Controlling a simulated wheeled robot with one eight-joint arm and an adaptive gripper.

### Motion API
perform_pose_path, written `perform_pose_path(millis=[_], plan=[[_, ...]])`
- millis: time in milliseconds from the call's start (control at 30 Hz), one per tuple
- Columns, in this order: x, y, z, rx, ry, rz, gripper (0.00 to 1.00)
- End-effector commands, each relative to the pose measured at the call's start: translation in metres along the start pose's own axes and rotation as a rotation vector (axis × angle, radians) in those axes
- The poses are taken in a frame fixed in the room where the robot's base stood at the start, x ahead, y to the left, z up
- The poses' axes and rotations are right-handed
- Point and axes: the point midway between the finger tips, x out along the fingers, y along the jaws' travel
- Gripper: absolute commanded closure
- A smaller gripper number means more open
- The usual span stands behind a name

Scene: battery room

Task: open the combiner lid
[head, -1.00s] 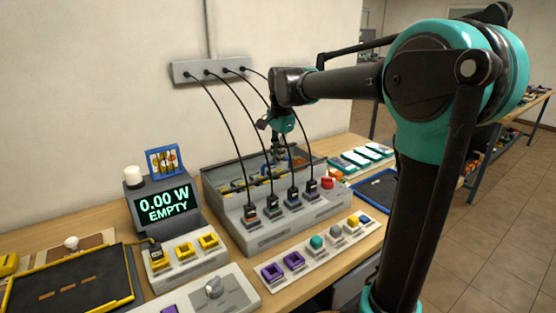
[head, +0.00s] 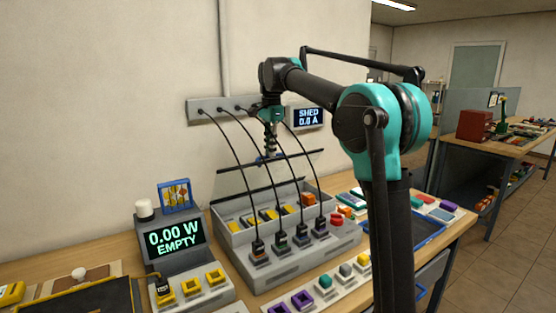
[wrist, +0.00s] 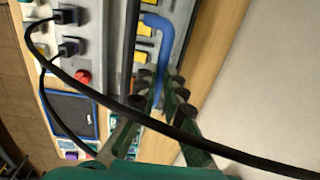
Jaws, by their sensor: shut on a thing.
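The combiner (head: 295,262) is a long grey box on the bench, with several black plugs and cables along its front. Its lid (head: 305,155) shows as a see-through panel with dark edges, raised above the box. My gripper (head: 268,155) is at the raised lid edge, shut on the blue handle (wrist: 165,45). In the wrist view the fingers (wrist: 158,98) close around the handle's end. Yellow blocks (head: 270,215) and an orange block (head: 308,199) show inside the box.
Black cables (head: 235,145) run from a wall strip (head: 200,110) to the plugs, passing close to my gripper; one crosses the wrist view. A display (head: 172,238) reading 0.00 W EMPTY stands left. A wall display (head: 308,117) reads SHED 0.0 A. Small sockets (head: 302,299) line the front.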

Motion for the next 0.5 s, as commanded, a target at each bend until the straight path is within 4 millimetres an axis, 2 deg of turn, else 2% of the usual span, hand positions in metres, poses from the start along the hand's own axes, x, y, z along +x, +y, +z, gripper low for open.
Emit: perform_pose_path(millis=[33,233,500], plan=[[0.009,-0.021,0.003,-0.005,-0.004,-0.020,1.00],[0.005,-0.056,0.004,-0.005,-0.005,-0.021,1.00],[0.010,-0.099,0.005,-0.006,-0.005,-0.020,1.00]])
